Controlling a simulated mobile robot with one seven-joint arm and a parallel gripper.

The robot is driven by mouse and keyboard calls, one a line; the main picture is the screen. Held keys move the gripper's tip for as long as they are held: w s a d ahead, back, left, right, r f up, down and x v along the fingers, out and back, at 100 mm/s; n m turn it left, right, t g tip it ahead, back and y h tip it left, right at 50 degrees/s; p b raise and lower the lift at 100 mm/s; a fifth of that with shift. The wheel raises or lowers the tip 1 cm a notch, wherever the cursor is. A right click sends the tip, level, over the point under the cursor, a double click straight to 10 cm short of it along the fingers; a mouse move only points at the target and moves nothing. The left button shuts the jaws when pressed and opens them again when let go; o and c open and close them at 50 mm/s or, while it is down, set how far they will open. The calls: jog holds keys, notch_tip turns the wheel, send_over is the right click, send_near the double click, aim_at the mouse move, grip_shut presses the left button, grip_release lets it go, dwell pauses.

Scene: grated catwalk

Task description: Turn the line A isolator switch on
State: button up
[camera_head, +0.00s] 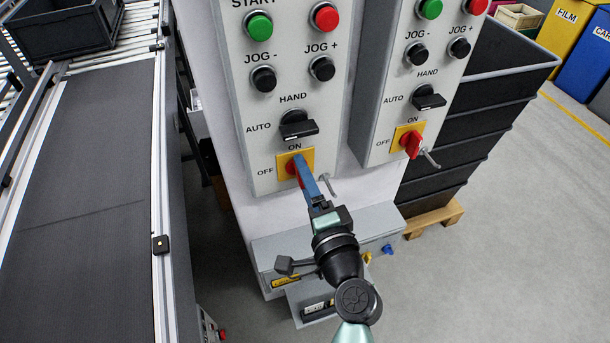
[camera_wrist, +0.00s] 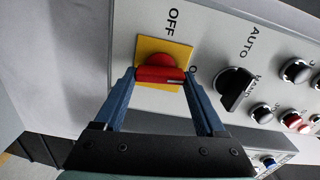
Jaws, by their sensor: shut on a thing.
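The isolator switch (camera_head: 292,168) of the left panel is a red knob on a yellow plate, with ON above it and OFF to its left. Its line name is not visible. My gripper (camera_head: 298,164) reaches it from below, with blue fingers at the knob. In the wrist view my gripper (camera_wrist: 160,76) is shut on the red handle (camera_wrist: 160,75), one finger at each end. The handle's pale-marked end lies toward the partly hidden ON label, and OFF is at the side. In the head view the fingers partly hide the knob.
The right panel has a similar red isolator (camera_head: 412,145). A black selector (camera_head: 298,127) sits just above the held switch. A metal peg (camera_head: 326,184) juts out close to the fingers' right. A conveyor (camera_head: 80,190) runs at left; black crates (camera_head: 460,140) stand at right.

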jog(key=shift+m, duration=0.6)
jog(key=o, duration=1.3)
jog(key=b+v, duration=0.1)
jog(key=v, duration=1.2)
jog(key=shift+b, duration=0.4)
